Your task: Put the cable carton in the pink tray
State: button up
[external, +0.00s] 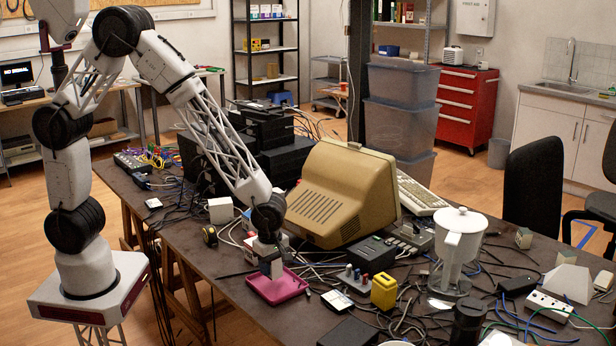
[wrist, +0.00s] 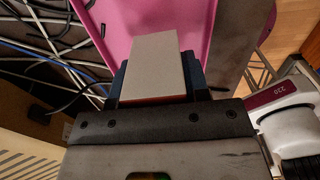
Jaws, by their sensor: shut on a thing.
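The pink tray (external: 294,292) lies near the front edge of the dark table, and its inside fills the top of the wrist view (wrist: 119,22). My gripper (external: 270,258) points down over the tray. It is shut on a small pale box, the cable carton (wrist: 153,62), which sits between the dark fingers in the wrist view.
A beige monitor (external: 338,195) stands close behind the tray. A white box (external: 221,210) and a tape measure (external: 209,235) are left of it. A yellow object (external: 384,291) and a black box (external: 370,254) are to the right. Loose cables surround the tray.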

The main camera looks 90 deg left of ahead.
aim_at(276, 276)
jog(key=shift+w, duration=0.65)
jog(key=shift+f, duration=0.15)
jog(key=shift+f, duration=1.7)
jog(key=shift+f, duration=0.1)
jog(key=o, duration=1.1)
jog(key=shift+r, duration=6.1)
